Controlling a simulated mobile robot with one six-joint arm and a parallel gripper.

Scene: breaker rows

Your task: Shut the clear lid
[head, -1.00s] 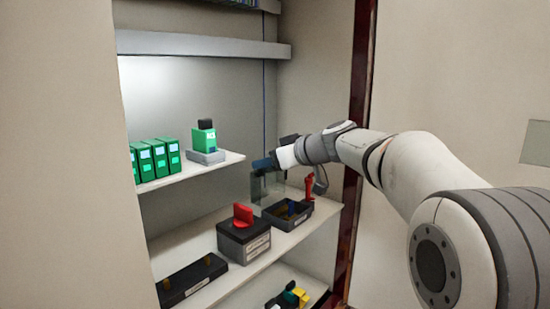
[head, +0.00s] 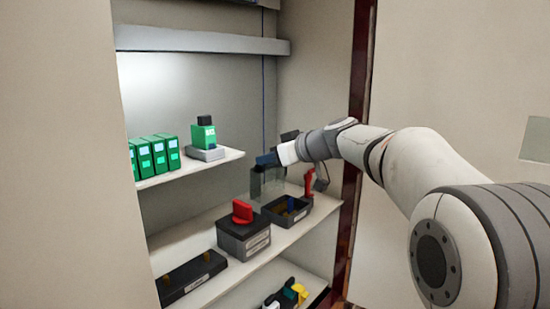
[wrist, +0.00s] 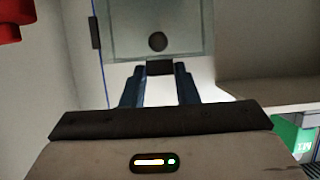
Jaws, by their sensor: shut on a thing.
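The clear lid (head: 266,184) stands raised at the left of an open black box (head: 287,214) on the middle shelf. A blue piece (head: 291,205) shows inside the box. My gripper (head: 268,160) is at the lid's upper edge. In the wrist view, the blue fingers of my gripper (wrist: 159,72) are shut on a small dark tab at the lid's edge, and the clear lid (wrist: 125,40) extends beyond them. A round dark spot shows on or through the lid; I cannot tell which. The lid's hinge is not clear.
A red lever (head: 309,182) stands just behind the box's right side. A black block with a red handle (head: 242,212) sits to the left. A green unit (head: 203,137) stands on the shelf above. A dark cabinet post (head: 357,130) rises at right.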

